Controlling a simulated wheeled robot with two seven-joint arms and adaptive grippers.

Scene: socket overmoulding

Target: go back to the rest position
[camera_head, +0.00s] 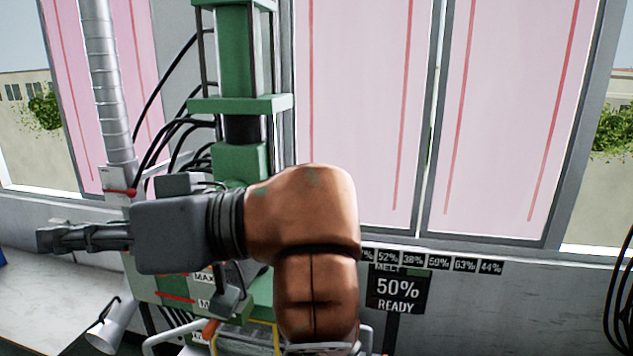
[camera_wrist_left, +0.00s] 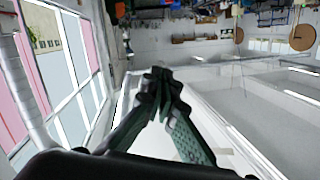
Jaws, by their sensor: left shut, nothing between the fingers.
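My left gripper (camera_head: 62,236) is at the left of the head view, pointing left, on an orange-brown arm that crosses in front of the green machine. Its fingers are shut with nothing between them. In the left wrist view the gripper's dark fingers (camera_wrist_left: 160,82) come together at their tips, over a pale surface. My right gripper is in neither view.
A green moulding machine (camera_head: 240,160) with black hoses stands behind my arm. A display reading 50% READY (camera_head: 398,290) is to the right of it. A grey-white worktop (camera_head: 40,275) lies at the left, below the gripper. Pink-panelled windows (camera_head: 365,120) line the back.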

